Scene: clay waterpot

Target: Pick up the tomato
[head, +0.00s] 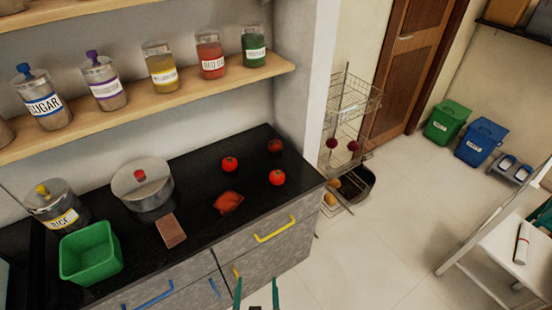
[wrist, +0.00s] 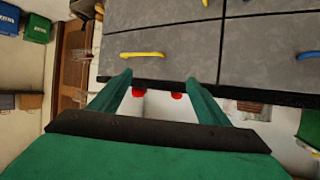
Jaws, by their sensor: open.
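Red tomatoes lie on the black counter in the head view: one at the left (head: 229,164), one near the right front edge (head: 277,177), and a darker red round one at the back (head: 275,146). Which one is meant cannot be told. My gripper (head: 256,290) shows at the bottom edge, its two green fingers apart and empty, in front of the drawers and away from the tomatoes. In the wrist view my open gripper (wrist: 160,78) faces the drawer fronts and counter edge. Two red round things, partly hidden by the edge, show between the fingers, one left (wrist: 138,94) and one right (wrist: 177,96).
A reddish-orange lumpy item (head: 228,202) lies in front of the tomatoes. A brown block (head: 171,231), lidded pot (head: 143,188), green bin (head: 90,254) and rice jar (head: 58,207) stand left. A jar shelf (head: 150,110) overhangs behind. A wire rack (head: 345,140) stands right.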

